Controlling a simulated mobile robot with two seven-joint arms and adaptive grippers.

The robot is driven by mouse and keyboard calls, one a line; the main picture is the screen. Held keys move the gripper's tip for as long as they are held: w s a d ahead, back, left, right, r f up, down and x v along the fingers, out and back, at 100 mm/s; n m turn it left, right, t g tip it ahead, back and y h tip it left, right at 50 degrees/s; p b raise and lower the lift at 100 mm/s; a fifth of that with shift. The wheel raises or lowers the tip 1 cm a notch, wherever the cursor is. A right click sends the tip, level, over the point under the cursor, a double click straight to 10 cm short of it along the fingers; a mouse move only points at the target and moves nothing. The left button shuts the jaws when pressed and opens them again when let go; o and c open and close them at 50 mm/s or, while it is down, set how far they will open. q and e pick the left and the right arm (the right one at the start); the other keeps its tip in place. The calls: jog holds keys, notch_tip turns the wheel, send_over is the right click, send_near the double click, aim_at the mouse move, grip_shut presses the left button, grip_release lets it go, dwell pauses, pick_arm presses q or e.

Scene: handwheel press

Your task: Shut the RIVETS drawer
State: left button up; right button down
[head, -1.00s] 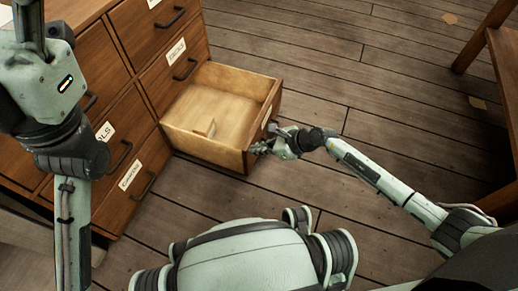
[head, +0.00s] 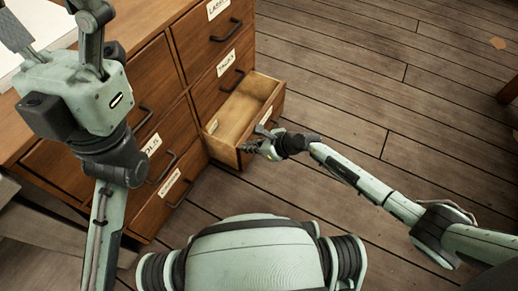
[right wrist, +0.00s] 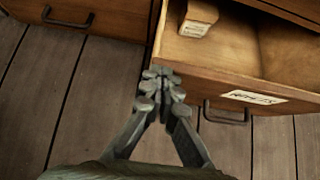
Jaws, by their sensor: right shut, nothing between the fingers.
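The RIVETS drawer (head: 240,104) is partly pulled out of the wooden cabinet; its open box shows in the head view. In the right wrist view its front carries a white label (right wrist: 254,96), partly hard to read, and a dark pull handle (right wrist: 225,113). A small wooden block with a label (right wrist: 197,22) lies inside. My right gripper (head: 253,147) is shut and empty. Its fingertips, also in the right wrist view (right wrist: 163,78), are at one end of the drawer front; contact is unclear. My left gripper (head: 52,35) is raised at top left, fingers spread, tips cut off.
The wooden cabinet (head: 154,73) has several other drawers, apparently shut, with dark handles. My left arm hides part of it. A piece of wooden furniture (head: 508,92) shows at the right edge.

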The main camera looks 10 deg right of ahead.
jog(key=w+a+b, duration=0.1)
jog(key=w+a, duration=0.4)
jog(key=a, duration=0.3)
jog(key=shift+w+a, duration=0.15)
jog(key=shift+w, duration=0.2)
